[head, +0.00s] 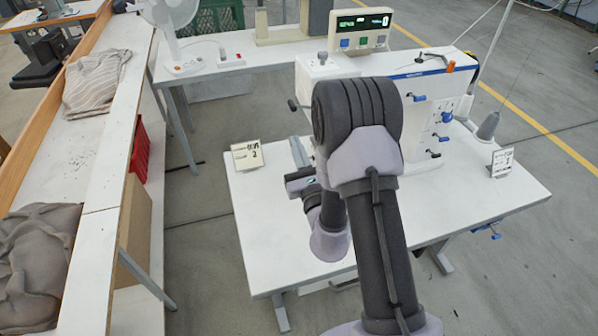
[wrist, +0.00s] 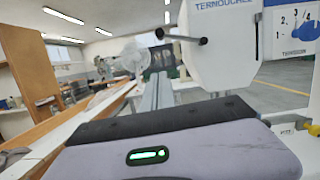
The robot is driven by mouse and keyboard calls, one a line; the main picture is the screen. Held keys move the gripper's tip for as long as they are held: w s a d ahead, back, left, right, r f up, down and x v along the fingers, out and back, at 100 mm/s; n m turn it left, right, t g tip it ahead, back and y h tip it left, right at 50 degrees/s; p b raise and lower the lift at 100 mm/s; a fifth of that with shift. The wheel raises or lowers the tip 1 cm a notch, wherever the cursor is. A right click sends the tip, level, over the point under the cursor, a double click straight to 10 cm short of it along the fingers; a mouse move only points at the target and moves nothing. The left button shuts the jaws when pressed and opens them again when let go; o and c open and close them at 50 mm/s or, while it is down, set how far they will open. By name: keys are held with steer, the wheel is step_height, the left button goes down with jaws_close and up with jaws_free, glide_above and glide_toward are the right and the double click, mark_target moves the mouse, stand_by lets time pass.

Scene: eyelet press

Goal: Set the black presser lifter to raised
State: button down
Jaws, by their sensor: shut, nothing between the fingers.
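A dark lever with a round knob (wrist: 160,34) sticks out to the left from the white machine head in the wrist view. It appears as a small dark lever (head: 293,105) at the machine's left side in the head view; it looks like the presser lifter, but I cannot be sure. It points out roughly level, tilted slightly up toward its knob. My gripper (head: 296,142) is shut and empty, left of the machine. In the wrist view its narrow grey fingers (wrist: 157,80) end below the lever, apart from it. My arm hides part of the machine's front.
The white machine (head: 425,100) also carries several dark and blue levers on its front. A small sign (head: 247,155) stands at the left of the white table (head: 270,240), another (head: 501,162) at the right. A thread cone (head: 487,127) stands near the right sign. The table's front left is clear.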

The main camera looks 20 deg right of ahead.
steer(key=shift+d+b+v, duration=0.15)
steer(key=shift+b+v, duration=0.6)
steer(key=shift+v, duration=0.65)
steer(key=shift+d+b+v, duration=0.15)
steer(key=shift+b+v, duration=0.6)
steer(key=shift+v, duration=0.7)
